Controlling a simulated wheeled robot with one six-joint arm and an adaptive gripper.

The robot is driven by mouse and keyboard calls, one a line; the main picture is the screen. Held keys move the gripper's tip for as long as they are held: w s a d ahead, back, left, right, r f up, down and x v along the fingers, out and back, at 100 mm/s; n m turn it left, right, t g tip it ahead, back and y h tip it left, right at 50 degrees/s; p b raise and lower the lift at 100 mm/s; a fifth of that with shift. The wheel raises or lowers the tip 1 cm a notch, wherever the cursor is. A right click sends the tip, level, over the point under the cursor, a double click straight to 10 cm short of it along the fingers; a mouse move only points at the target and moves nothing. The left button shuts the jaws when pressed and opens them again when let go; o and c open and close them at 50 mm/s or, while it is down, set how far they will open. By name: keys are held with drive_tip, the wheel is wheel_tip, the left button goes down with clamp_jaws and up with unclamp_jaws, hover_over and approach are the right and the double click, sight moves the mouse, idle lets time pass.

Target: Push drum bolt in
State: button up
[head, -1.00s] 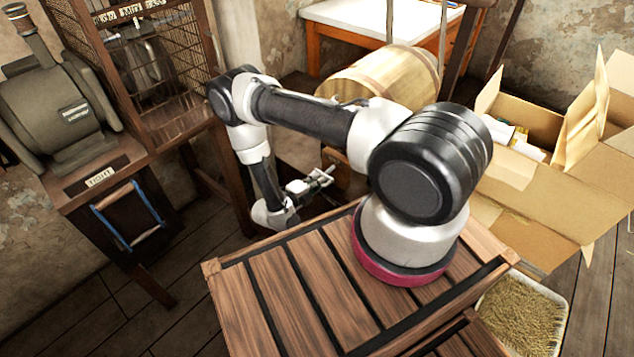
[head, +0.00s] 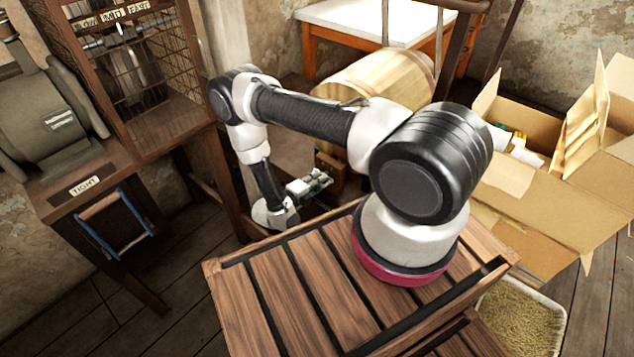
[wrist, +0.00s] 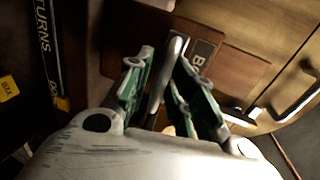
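The wooden drum (head: 405,78) lies on its side behind my arm in the head view. In the wrist view its pale wood (wrist: 262,30) fills the upper right. A bent grey metal rod (wrist: 176,48), which looks like the bolt's handle, stands before a brown wooden plate (wrist: 237,68) with a label starting with "B". My gripper (wrist: 158,68) has its green-sided fingers apart, one on each side of the rod. The right finger is very close to the rod; I cannot tell whether they touch. In the head view my gripper (head: 312,184) is low, in front of the drum.
A caged wooden press stand (head: 165,118) with a "TIGHT" label (head: 85,185) and a blue-handled frame (head: 115,222) is at left. Open cardboard boxes (head: 560,215) stand at right. A white-topped table (head: 365,22) is behind. A dark handle (wrist: 298,97) shows on the drum.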

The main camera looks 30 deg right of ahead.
idle(0.3)
drive_tip(key=v, duration=1.2)
